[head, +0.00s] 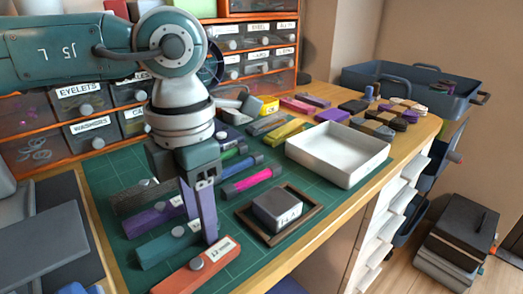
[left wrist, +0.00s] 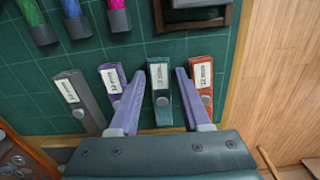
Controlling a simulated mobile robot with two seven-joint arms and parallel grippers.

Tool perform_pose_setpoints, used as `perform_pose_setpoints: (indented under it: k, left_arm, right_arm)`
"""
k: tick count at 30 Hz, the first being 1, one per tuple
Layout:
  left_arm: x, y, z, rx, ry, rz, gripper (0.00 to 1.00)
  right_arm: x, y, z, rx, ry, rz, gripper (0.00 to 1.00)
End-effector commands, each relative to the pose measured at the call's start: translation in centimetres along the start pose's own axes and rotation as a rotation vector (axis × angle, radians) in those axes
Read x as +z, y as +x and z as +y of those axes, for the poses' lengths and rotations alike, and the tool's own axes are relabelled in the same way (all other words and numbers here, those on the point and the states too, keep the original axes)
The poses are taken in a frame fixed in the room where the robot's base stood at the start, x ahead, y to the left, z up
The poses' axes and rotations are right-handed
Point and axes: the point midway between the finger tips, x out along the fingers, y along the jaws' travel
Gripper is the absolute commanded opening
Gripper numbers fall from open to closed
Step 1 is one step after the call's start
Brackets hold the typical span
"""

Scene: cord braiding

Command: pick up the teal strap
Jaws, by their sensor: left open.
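The teal strap (head: 157,250) lies on the green cutting mat (head: 105,178), between a purple strap (head: 152,221) and an orange-red strap (head: 200,266). In the left wrist view the teal strap (left wrist: 160,110) carries a white label and a grey round stud. My left gripper (head: 200,228) points down over it, open. In the left wrist view its two purple fingers (left wrist: 160,78) stand on either side of the teal strap, with nothing seen held. The left finger overlaps the purple strap (left wrist: 112,80) and the right one overlaps the orange-red strap (left wrist: 206,85). My right gripper is not in view.
A dark grey strap (left wrist: 78,92) lies farther left. A wooden frame with a grey block (head: 277,208) and a white tray (head: 338,155) stand to the right. Labelled drawers (head: 85,108) line the back. The mat's front right is clear.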

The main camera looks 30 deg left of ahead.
Motion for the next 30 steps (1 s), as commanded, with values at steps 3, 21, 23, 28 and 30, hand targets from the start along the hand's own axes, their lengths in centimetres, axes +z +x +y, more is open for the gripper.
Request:
perform_pose_setpoints:
  k: [3, 21, 23, 28, 30]
  left_arm:
    - [0.0, -0.05, -0.01, 0.0, 0.0, 0.0, 0.47]
    - [-0.01, -0.08, 0.0, 0.0, 0.0, 0.0, 0.0]
    - [-0.01, -0.09, 0.0, 0.0, 0.0, 0.0, 0.0]
    - [0.0, -0.13, 0.01, 0.0, -0.001, 0.0, 0.0]
    - [0.0, -0.37, 0.08, 0.0, -0.001, 0.0, 0.0]
  right_arm:
    - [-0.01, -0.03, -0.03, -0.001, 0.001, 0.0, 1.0]
    - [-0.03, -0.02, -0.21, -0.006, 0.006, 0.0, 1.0]
    - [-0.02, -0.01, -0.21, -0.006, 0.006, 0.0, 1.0]
    - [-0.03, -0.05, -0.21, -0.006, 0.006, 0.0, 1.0]
    - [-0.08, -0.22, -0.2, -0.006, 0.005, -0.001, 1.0]
